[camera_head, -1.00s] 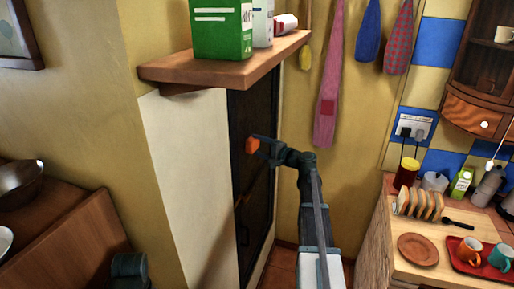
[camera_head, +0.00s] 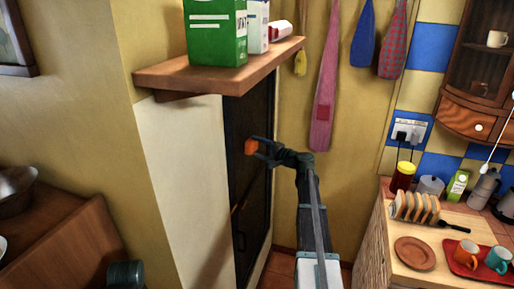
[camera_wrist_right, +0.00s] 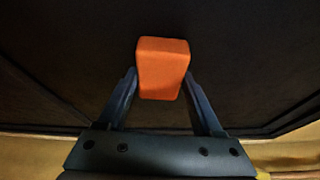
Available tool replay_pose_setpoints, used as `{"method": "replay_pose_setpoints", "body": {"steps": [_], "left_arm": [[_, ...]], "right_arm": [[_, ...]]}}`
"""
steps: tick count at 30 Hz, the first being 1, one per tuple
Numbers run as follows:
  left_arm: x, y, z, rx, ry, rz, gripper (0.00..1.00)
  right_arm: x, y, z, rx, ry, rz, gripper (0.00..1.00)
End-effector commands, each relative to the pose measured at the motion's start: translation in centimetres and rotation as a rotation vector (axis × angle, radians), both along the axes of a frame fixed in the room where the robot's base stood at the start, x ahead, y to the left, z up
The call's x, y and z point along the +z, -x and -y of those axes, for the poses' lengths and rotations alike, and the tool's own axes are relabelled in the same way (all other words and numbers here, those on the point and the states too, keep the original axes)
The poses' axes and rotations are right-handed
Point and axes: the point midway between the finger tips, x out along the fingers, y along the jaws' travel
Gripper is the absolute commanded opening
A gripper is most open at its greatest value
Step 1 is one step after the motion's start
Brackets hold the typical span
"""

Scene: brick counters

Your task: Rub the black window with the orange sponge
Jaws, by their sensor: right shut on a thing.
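The black window (camera_head: 252,112) is a tall dark panel below the wooden shelf, beside the white wall section. My right gripper (camera_head: 258,148) is shut on the orange sponge (camera_head: 250,147) in front of the panel's middle part. In the right wrist view the sponge (camera_wrist_right: 161,68) sticks out between the two fingers, with the dark surface (camera_wrist_right: 75,65) filling the background behind it. I cannot tell whether the sponge touches the panel. The sponge's far side is hidden.
The wooden shelf (camera_head: 200,78) juts out above, with a green box (camera_head: 215,35) on it. A counter (camera_head: 385,250) at the right carries a toast rack (camera_head: 415,208) and a red tray (camera_head: 462,262) with cups. A brown cabinet (camera_head: 70,235) stands at the left.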

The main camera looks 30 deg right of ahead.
Motion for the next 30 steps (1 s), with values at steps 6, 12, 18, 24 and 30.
{"method": "replay_pose_setpoints", "body": {"steps": [6, 12, 18, 24, 30], "left_arm": [[0.0, 0.0, 0.0, 0.000, 0.000, 0.000, 0.50], [0.0, 0.0, 0.0, 0.000, 0.000, 0.000, 0.50], [0.0, 0.0, 0.0, 0.000, 0.000, 0.000, 0.50], [0.0, 0.0, 0.0, 0.000, 0.000, 0.000, 0.50], [0.0, 0.0, 0.0, 0.000, 0.000, 0.000, 0.50]], "right_arm": [[0.0, 1.2, -1.5, 0.002, 0.000, 0.000, 0.23], [0.0, 2.1, -2.6, 0.002, 0.000, 0.000, 0.23], [0.0, 2.1, -2.7, 0.003, 0.000, -0.001, 0.23], [0.0, 2.8, -3.6, 0.004, 0.000, 0.000, 0.23], [0.0, 4.0, -4.9, 0.004, 0.000, 0.000, 0.23]]}}
